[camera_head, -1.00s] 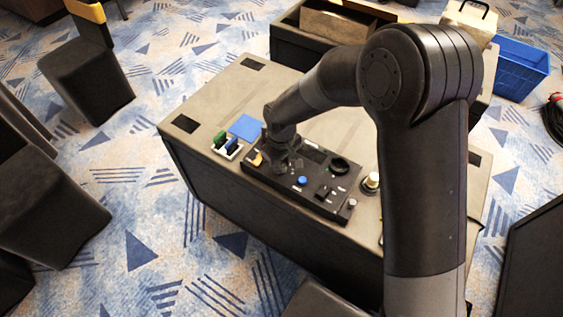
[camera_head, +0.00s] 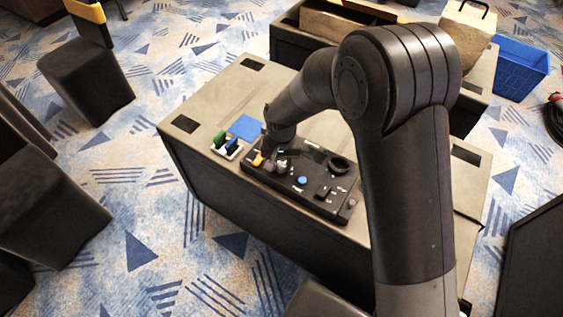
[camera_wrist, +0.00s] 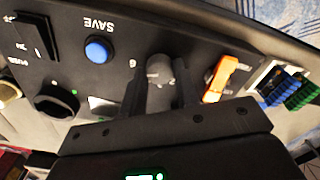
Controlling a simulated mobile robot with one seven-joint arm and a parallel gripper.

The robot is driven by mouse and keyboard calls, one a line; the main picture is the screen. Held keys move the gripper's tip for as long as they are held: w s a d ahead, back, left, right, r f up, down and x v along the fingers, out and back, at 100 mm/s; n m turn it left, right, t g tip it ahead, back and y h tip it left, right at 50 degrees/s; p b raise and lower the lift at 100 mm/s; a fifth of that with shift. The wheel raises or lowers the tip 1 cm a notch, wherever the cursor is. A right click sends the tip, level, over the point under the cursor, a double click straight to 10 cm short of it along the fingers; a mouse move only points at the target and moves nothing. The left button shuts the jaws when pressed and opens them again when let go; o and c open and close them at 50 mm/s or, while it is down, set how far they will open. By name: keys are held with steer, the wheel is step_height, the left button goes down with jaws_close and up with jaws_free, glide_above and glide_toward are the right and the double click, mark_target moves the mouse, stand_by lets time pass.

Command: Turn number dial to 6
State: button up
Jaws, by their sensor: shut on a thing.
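The black control panel (camera_head: 322,176) lies on top of a grey-brown cabinet. Its number dial is a small grey knob, clearest in the wrist view (camera_wrist: 160,70). A single white digit is printed beside it, upside down in this view; I cannot surely read it as 6 or 9. My gripper (camera_wrist: 160,82) has its two dark fingers on either side of the knob and is shut on it. In the head view my gripper (camera_head: 275,161) is at the panel's left part. The knob's pointer direction cannot be made out.
An orange switch (camera_wrist: 226,77) sits close beside the dial. A blue button (camera_wrist: 97,49) marked SAVE and a round black knob (camera_wrist: 56,101) are on the other side. Green and blue plugs (camera_head: 229,143) and a blue pad (camera_head: 244,127) lie left of the panel.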

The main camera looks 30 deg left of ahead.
mark_target(281, 165)
steer(key=shift+m, duration=0.3)
steer(key=o, duration=1)
steer(key=shift+c, duration=0.2)
step_height(281, 165, up, 11)
steer(key=shift+f, duration=0.1)
stand_by(0.3)
